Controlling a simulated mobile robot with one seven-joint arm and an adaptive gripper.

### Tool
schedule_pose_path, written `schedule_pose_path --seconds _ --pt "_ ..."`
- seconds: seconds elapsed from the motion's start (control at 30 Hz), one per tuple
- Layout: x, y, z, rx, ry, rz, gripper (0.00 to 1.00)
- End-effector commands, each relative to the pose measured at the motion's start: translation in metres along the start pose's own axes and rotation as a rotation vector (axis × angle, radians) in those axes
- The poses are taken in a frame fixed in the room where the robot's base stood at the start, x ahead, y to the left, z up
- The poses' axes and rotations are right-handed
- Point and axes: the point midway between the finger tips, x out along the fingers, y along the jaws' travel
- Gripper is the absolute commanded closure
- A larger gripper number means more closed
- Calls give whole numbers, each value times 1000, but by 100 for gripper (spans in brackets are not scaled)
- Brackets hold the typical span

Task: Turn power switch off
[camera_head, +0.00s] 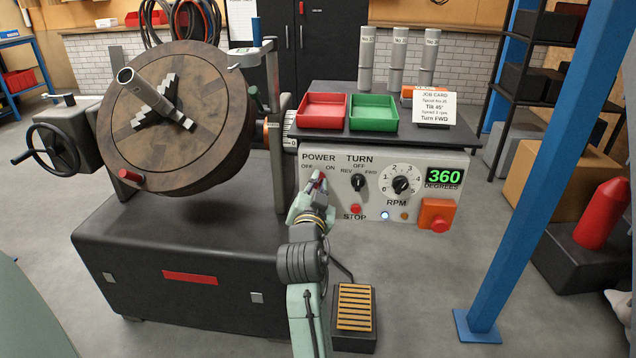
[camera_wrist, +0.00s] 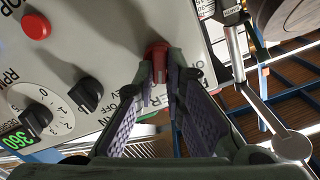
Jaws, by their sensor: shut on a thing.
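The red power switch (camera_head: 322,176) is on the grey control panel (camera_head: 440,160), below the POWER label with OFF at left and ON at right. My gripper (camera_head: 317,188) is at the switch and covers most of it in the head view. In the wrist view, the red switch knob (camera_wrist: 157,52) sits between the fingertips of my gripper (camera_wrist: 160,82), which are shut on it. Which mark the knob points to is hard to tell, as the fingers hide much of it.
The black TURN knob (camera_head: 358,183), red STOP button (camera_head: 355,209) and RPM dial (camera_head: 401,185) are to the right. A blue lamp (camera_head: 385,215) glows and the display (camera_head: 444,175) reads 360. The large round positioner table (camera_head: 190,110) stands at left.

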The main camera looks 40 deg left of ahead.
Motion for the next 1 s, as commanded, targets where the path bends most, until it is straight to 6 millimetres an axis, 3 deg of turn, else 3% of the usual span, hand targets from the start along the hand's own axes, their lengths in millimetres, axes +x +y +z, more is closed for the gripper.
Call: schedule_pose_path --seconds 1.0 --pt "0 -5 1 -953 -3 1 100"
